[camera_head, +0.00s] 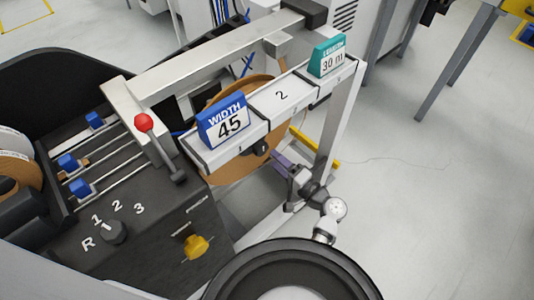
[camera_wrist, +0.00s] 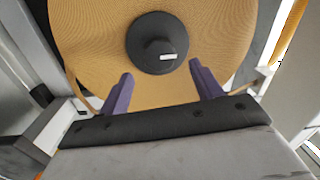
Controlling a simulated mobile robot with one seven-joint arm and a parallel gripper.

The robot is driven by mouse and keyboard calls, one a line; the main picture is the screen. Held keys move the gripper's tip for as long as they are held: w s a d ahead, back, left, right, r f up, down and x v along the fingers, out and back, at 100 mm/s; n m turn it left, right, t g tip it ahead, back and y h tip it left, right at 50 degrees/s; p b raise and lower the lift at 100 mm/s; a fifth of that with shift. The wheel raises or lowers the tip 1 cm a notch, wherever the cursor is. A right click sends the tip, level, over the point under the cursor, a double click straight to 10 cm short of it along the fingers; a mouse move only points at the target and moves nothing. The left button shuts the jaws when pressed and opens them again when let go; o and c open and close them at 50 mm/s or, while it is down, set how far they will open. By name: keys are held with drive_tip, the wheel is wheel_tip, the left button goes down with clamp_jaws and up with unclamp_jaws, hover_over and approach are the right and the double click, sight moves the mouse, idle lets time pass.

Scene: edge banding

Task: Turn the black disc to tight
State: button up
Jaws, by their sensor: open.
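The black disc (camera_wrist: 157,43) sits at the middle of a large tan roll in the wrist view. It has a raised hub with a small white mark on its lower right. My gripper (camera_wrist: 162,71) has two purple fingers, spread apart and empty. Their tips are just below the disc in the wrist view, one to each side, and I see no contact. In the head view my gripper (camera_head: 279,161) reaches under the labelled rack beside the tan roll (camera_head: 228,174). The rack covers part of the roll there.
The rack (camera_head: 277,100) carries a blue "WIDTH 45" sign (camera_head: 226,122) and a green "30 m" sign (camera_head: 328,57). Floor at right is clear.

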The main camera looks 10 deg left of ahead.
drive_tip(key=v, duration=0.7)
drive_tip(key=shift+b, duration=0.4)
